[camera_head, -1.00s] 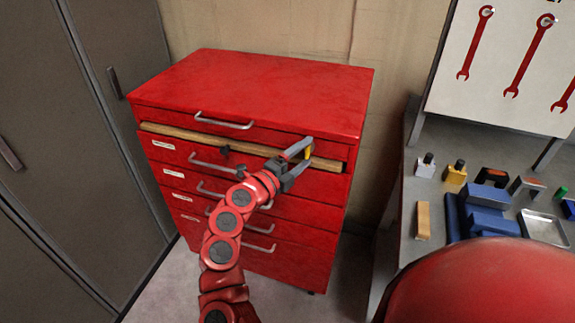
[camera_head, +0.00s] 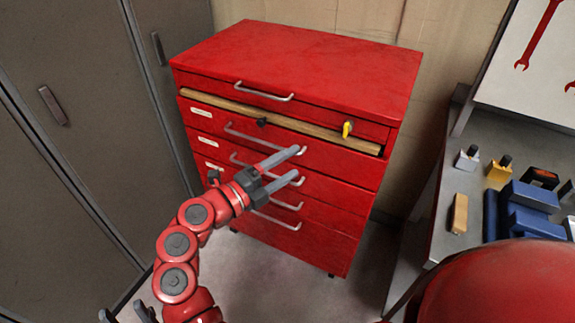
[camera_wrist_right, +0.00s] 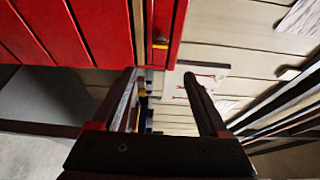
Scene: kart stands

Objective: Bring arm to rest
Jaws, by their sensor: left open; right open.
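My right gripper (camera_head: 299,162) is open and empty in front of the red drawer cabinet (camera_head: 300,62). Its two grey fingers overlap the drawer handles in the picture; I cannot tell if they touch. In the right wrist view the open gripper (camera_wrist_right: 160,78) has nothing between its fingers close by. My left gripper (camera_head: 125,312) shows only partly at the lower left edge, open. A small yellow piece (camera_head: 347,129) sits at the right of the cabinet's top drawer front, apart from my right gripper; it also shows in the right wrist view (camera_wrist_right: 160,43).
A wooden bar (camera_head: 218,103) runs across the cabinet front below the top drawer, with a black knob (camera_head: 262,122). Grey lockers (camera_head: 70,130) stand left. A workbench (camera_head: 452,180) with blue blocks (camera_head: 530,200) is at right. Floor shows between cabinet and bench.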

